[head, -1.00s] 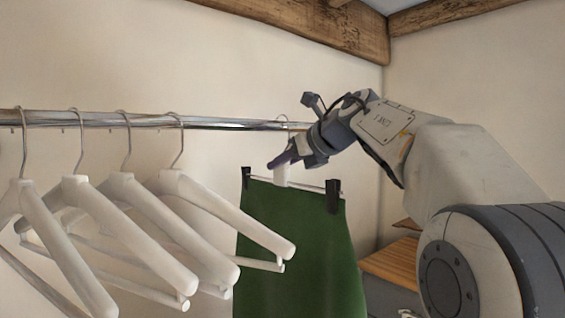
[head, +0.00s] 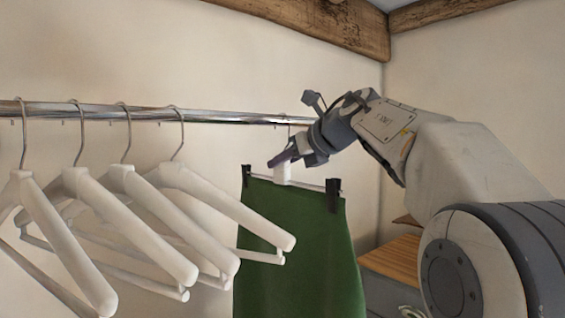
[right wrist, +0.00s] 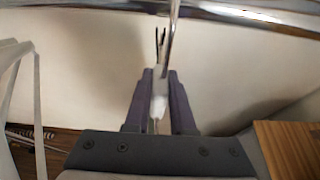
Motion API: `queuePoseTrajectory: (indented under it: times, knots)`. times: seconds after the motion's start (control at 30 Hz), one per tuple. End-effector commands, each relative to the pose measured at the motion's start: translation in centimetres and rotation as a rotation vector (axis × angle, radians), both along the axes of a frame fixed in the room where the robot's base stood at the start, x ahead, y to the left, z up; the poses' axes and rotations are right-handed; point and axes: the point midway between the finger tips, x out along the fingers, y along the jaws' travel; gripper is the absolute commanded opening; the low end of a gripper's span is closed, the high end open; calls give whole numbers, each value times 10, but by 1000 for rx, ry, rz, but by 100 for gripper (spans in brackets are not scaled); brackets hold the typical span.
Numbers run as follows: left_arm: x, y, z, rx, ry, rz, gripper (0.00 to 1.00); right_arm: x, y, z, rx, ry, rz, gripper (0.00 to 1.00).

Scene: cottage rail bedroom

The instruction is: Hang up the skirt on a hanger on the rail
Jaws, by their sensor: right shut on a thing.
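The green skirt (head: 300,240) hangs by two black clips from a clip hanger (head: 310,184) with a white block at its middle. The hanger's thin hook rises to the rail (head: 220,117), but my gripper partly hides it in the head view. My right gripper (head: 284,160) is shut on the hanger's white block, just below the rail. In the right wrist view the white hanger block (right wrist: 159,95) sits between the purple fingers, and the metal hook rises in front of the rail. I cannot tell whether the hook rests on the rail. My left gripper is not in view.
Several empty white hangers (head: 200,195) hang on the rail to the left of the skirt, the closest one near its left edge. A wooden surface (head: 398,257) stands behind my right arm at the lower right. The rail between the hangers and skirt is clear.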

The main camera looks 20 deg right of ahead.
Motion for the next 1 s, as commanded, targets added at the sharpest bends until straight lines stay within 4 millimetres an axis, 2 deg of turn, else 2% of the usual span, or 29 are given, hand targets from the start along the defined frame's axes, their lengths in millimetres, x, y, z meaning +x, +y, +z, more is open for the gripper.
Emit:
queuePoseTrajectory:
  times: [0.2,0.23,0.3,0.67,0.77,1.0]
  knots:
    - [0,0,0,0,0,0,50,1,0,-4,-1,9,2,0]
    - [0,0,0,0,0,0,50,1,0,-4,-1,9,2,30]
    - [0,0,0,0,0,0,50,1,0,-5,-1,9,2,57]
    - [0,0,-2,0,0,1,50,-1,-1,-4,-1,9,1,57]
    - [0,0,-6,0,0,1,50,-10,-5,0,-1,6,0,57]
    - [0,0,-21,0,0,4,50,-51,-20,17,-3,3,-4,57]
